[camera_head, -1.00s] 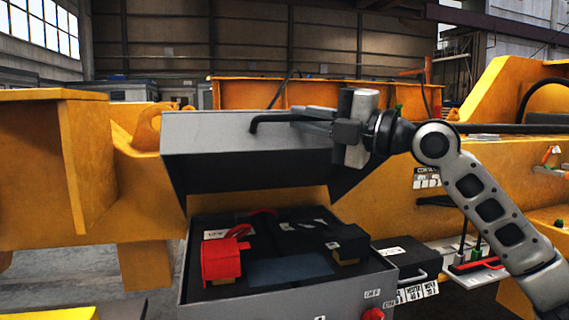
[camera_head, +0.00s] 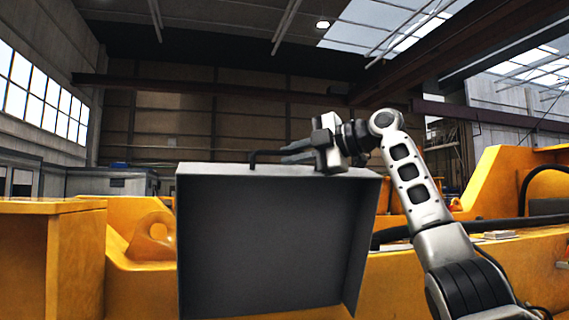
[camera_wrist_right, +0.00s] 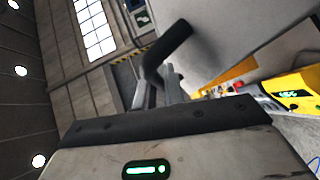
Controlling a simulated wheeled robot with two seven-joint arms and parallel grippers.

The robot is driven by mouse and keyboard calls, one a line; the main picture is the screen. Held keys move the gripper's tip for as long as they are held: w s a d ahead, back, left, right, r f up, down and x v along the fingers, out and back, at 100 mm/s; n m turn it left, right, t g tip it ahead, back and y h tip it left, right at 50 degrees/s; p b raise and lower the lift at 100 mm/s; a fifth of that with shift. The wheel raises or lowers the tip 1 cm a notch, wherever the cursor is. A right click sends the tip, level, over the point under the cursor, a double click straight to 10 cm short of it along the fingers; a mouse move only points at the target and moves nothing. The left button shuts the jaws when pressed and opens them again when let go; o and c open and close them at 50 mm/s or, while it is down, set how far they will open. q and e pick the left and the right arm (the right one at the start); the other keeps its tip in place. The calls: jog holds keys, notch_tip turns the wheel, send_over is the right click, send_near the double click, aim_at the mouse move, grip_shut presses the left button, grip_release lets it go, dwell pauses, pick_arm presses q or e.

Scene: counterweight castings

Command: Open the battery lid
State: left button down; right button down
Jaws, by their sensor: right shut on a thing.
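The grey battery lid (camera_head: 270,240) stands raised, close to upright, with its dark hollow underside facing me in the head view. A black bar handle (camera_head: 264,154) sticks out at its top edge. My right gripper (camera_head: 290,154) is at the lid's top edge, shut on the handle. In the right wrist view the black bent handle (camera_wrist_right: 165,55) runs between the fingers (camera_wrist_right: 155,88), and part of the lid's grey face shows at the upper right. The battery box is below the head view. My left gripper is not in view.
Yellow machine castings stand on the left (camera_head: 50,250) and right (camera_head: 520,190) of the lid. A black hose (camera_head: 440,230) runs along the right casting. Above the lid is open hall space.

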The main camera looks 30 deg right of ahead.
jog(key=shift+w+d+r, duration=0.2)
jog(key=shift+w, duration=0.45)
jog(key=c, duration=1.5)
grip_release()
jog(key=shift+s, duration=0.1)
jog(key=b+v, duration=0.2)
jog(key=v, duration=1.4)
jog(key=shift+r, duration=0.1)
